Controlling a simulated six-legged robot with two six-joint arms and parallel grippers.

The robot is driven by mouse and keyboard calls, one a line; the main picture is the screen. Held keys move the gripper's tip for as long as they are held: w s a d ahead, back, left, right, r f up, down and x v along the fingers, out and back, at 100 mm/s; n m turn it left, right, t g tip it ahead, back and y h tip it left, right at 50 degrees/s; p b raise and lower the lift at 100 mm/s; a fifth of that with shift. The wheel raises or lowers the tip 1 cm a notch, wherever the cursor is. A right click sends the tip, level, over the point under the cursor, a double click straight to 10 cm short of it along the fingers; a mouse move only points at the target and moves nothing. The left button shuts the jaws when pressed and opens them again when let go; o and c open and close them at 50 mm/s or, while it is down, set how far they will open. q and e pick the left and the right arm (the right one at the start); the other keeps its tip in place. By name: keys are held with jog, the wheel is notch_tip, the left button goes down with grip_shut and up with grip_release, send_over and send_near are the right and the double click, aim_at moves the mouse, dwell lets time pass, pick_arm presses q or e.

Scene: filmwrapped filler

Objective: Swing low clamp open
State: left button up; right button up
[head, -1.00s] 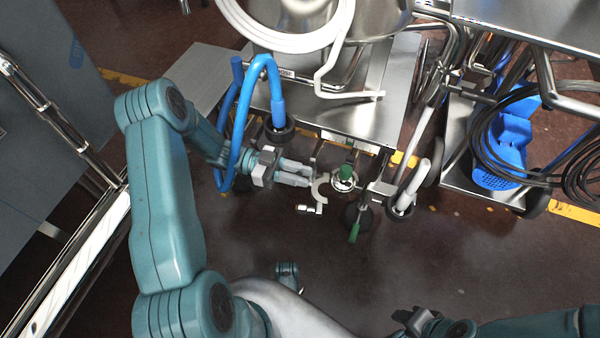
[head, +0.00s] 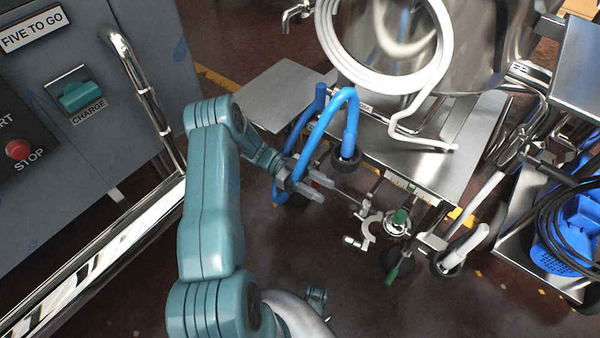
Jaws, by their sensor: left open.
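The low clamp (head: 369,227) is a small silver C-shaped piece with a bolt and nut (head: 352,242) at its lower left. It stands out to the left of a round pale pipe end (head: 398,224) under the steel cart. Its curved half looks swung away from the pipe end; the hinge is too small to make out. My left gripper (head: 326,190) is open and empty, up and left of the clamp with a gap between them. My right gripper is out of view.
A blue hose (head: 350,115) loops close to my left wrist. A grey panel (head: 60,180) stands left. Dark floor in front is clear.

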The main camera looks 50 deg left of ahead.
pick_arm(q)
jog(key=v, duration=0.6)
jog(key=shift+a, duration=0.2)
jog(key=shift+s, duration=0.1)
